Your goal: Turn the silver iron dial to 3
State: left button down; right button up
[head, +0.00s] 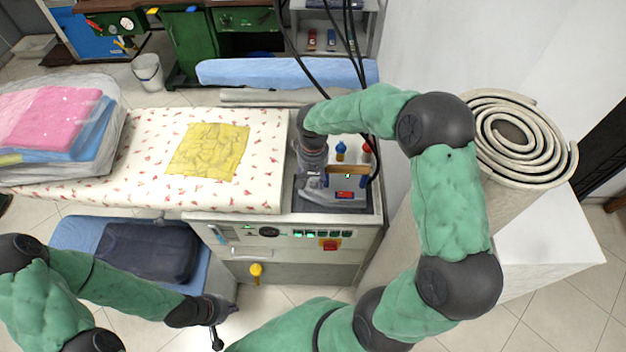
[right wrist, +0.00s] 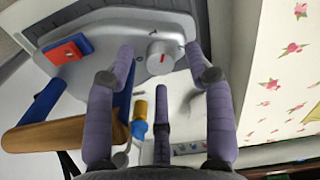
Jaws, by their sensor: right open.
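The silver iron (head: 335,194) sits on the right end of the ironing table. It has a wooden handle on blue supports and a red and blue block. In the head view the right gripper (head: 311,179) points down beside the iron. My left gripper (head: 216,322) hangs low at the front, far from the iron; its fingers are unclear.
A yellow cloth (head: 208,149) lies on the flowered ironing cover (head: 262,160). Blue and red-capped items (head: 340,151) stand behind the iron, with black cables hanging nearby. A rolled mat (head: 520,140) stands at right. A control panel (head: 290,234) is on the table's front.

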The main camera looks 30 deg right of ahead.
jog(key=shift+f, duration=0.75)
jog(key=shift+c, duration=0.2)
grip_shut()
jog(key=shift+f+m+b, duration=0.1)
jog(key=shift+m+b, duration=0.4)
jog(key=shift+m, duration=1.9)
jog(key=shift+o, duration=0.2)
grip_release()
jog(key=shift+r, duration=0.2)
